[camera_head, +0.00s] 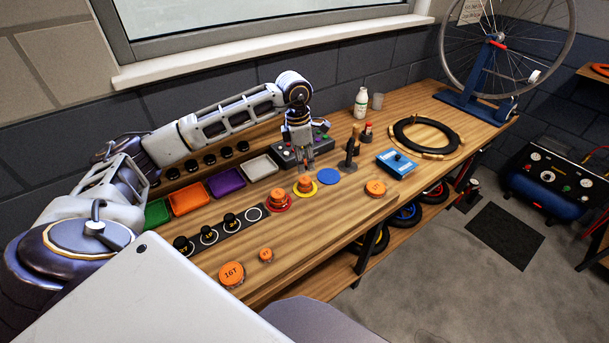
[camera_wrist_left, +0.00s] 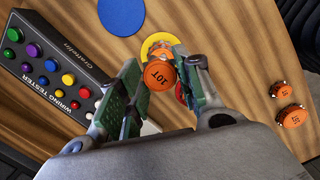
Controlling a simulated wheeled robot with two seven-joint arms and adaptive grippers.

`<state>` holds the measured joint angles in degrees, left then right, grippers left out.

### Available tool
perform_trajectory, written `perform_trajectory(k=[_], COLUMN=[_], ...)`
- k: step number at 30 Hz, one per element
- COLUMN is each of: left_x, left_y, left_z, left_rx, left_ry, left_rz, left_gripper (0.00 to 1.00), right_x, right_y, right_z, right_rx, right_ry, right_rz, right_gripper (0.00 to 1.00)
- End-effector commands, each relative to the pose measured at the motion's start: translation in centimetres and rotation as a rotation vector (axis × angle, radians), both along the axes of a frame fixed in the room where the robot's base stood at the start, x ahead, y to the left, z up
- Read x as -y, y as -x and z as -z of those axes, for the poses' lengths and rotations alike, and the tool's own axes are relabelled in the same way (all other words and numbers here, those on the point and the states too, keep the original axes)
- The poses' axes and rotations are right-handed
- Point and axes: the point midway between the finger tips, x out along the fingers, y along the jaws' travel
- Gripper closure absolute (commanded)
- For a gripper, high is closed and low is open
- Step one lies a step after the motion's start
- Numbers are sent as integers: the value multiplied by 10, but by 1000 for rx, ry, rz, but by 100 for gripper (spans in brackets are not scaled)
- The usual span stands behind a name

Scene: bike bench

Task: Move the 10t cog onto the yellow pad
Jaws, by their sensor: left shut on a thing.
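The orange 10t cog (camera_wrist_left: 159,76) is between the fingertips of my left gripper (camera_wrist_left: 163,80) in the left wrist view, its marked face toward the camera. My left gripper (camera_head: 308,168) is shut on it. The yellow pad (camera_wrist_left: 152,40) shows just beyond the cog. In the head view the yellow pad (camera_head: 296,191) lies under orange material right below the fingertips. I cannot tell whether the held cog touches anything there. A little more orange shows behind it in the wrist view. My right gripper is not in view.
The red pad (camera_head: 288,205) carries an orange cog (camera_head: 278,196). The blue pad (camera_head: 328,176) is bare. The wiring tester (camera_wrist_left: 50,72) stands close beside the gripper. More orange cogs (camera_head: 231,274) lie toward the front edge. Black pieces (camera_head: 230,220) stand on a dark strip.

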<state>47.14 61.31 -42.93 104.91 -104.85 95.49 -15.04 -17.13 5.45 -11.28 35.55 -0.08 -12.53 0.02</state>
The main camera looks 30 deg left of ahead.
Motion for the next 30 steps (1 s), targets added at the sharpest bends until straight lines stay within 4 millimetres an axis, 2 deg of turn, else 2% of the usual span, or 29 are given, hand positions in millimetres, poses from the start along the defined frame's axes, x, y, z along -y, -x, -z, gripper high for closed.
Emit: perform_trajectory(k=[5, 16, 23, 30], left_x=[0, 0, 0, 0], left_y=[0, 0, 0, 0], left_z=[2, 7, 27, 48], left_rx=[0, 0, -2, 0], left_ry=[0, 0, -1, 0], left_rz=[0, 0, 0, 0], left_gripper=[85, 85, 85, 85], right_x=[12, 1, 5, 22], right_y=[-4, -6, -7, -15], right_z=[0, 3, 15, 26], right_rx=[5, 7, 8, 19], right_ry=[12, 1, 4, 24], right_rz=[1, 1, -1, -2], right_gripper=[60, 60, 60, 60])
